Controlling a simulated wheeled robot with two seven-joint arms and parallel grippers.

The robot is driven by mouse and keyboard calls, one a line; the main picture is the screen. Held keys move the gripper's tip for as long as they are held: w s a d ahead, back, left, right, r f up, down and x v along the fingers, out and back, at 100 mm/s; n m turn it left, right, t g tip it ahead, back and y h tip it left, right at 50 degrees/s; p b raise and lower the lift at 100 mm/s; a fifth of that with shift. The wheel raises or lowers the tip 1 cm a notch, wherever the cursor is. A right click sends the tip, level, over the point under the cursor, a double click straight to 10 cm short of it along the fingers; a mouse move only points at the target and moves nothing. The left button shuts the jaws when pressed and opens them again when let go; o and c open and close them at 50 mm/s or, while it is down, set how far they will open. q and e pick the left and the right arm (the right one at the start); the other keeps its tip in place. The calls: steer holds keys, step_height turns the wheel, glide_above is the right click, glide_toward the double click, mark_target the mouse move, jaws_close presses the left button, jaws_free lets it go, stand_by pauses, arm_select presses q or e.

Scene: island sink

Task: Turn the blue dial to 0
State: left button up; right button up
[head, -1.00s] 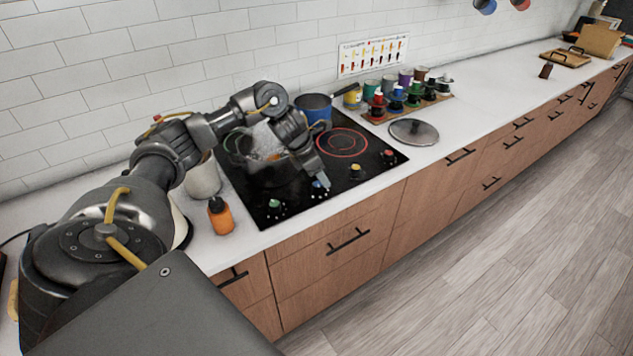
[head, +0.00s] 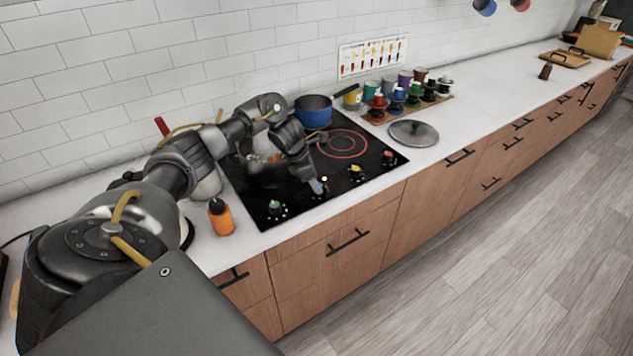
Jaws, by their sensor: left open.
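My left gripper (head: 316,183) is open and reaches down over the front edge of the black cooktop (head: 300,203). Its fingertips are at the blue dial, between the green dial (head: 274,207) and the yellow dial (head: 356,170). The fingers and wrist largely hide the blue dial, so I cannot read its setting or tell whether the fingers touch it. A small orange light (head: 324,179) shows beside the fingertips. A red dial (head: 389,156) is farther right. My right gripper is not in view.
A blue pot (head: 314,110) stands at the cooktop's back, near a glowing red ring (head: 343,144). My arm partly hides another pot on the left. An orange bottle (head: 221,217) stands left of the cooktop. A lid (head: 413,132) and several coloured cups and bottles are at right.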

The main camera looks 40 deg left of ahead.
arm_select(q)
steer(key=shift+x, duration=0.9)
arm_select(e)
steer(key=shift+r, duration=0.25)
arm_select(q)
steer(key=c, duration=1)
